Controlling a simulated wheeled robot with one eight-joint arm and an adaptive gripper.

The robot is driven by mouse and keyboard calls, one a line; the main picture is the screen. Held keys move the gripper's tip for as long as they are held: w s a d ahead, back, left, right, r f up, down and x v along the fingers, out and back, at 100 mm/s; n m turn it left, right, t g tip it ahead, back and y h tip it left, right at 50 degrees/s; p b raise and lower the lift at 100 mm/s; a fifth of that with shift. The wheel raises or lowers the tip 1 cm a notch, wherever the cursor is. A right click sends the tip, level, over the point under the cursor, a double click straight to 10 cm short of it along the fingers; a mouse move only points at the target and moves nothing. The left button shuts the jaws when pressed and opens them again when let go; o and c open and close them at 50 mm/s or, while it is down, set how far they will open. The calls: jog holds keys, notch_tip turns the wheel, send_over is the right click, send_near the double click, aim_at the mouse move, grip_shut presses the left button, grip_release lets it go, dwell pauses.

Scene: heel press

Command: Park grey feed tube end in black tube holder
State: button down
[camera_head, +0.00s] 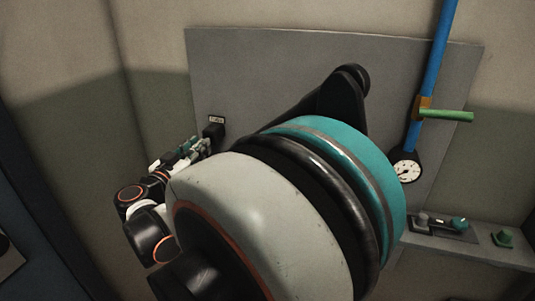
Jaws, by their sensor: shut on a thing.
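The black tube holder (213,131) is a small dark block on the left part of the grey panel, just below a small label plate. My gripper (203,147) is at the left, right up against the lower left of the holder in the picture. It is shut on the grey feed tube end, which is too small and too covered by the fingers to make out. I cannot tell whether the tube end touches the holder or sits in it. The rest of the tube cannot be made out.
At right are a blue pipe (433,60) with a green lever handle (447,115) and a round gauge (406,170). My own arm blocks much of the middle.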

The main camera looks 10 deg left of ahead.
jog(key=shift+w+d, duration=0.1)
jog(key=shift+w, duration=1.3)
jog(key=c, duration=1.3)
grip_release()
jog(key=shift+s, duration=0.1)
